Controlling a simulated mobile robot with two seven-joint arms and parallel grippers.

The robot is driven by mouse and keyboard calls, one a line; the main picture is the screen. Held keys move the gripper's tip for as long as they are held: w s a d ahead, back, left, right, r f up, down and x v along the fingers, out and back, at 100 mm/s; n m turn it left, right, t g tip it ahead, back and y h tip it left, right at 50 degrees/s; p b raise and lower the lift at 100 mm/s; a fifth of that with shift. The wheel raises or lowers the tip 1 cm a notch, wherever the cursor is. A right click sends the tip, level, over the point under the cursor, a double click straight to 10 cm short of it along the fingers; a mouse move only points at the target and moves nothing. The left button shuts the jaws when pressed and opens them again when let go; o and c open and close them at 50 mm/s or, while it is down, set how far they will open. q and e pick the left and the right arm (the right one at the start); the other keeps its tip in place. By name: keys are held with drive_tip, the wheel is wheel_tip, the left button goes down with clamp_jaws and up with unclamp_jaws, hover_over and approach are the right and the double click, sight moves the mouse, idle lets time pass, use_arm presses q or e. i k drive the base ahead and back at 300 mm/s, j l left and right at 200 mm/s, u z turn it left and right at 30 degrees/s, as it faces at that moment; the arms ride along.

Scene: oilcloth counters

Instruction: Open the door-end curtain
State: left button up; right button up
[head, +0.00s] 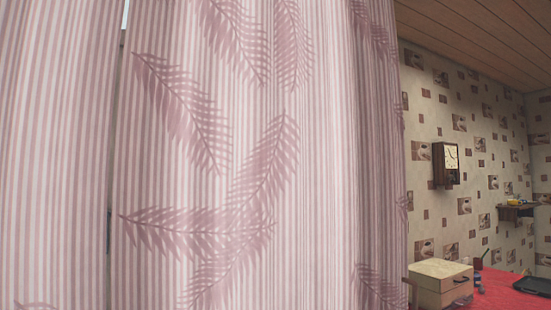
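A pink and white striped curtain (310,160) with dark pink fern leaves hangs close in front of me. It fills the left and middle of the head view, and its right edge hangs in folds. A second striped panel (55,150) hangs at the far left. A narrow gap with a pale strip at the top and a dark strip lower down lies between the two. I cannot tell which part is the door-end curtain. Neither of my grippers is in view.
At the lower right a red-covered counter (500,290) holds a box with a pale lid (440,271) and a dark tray (533,286).

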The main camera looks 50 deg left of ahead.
sight(259, 160)
drive_tip(key=u, duration=1.25)
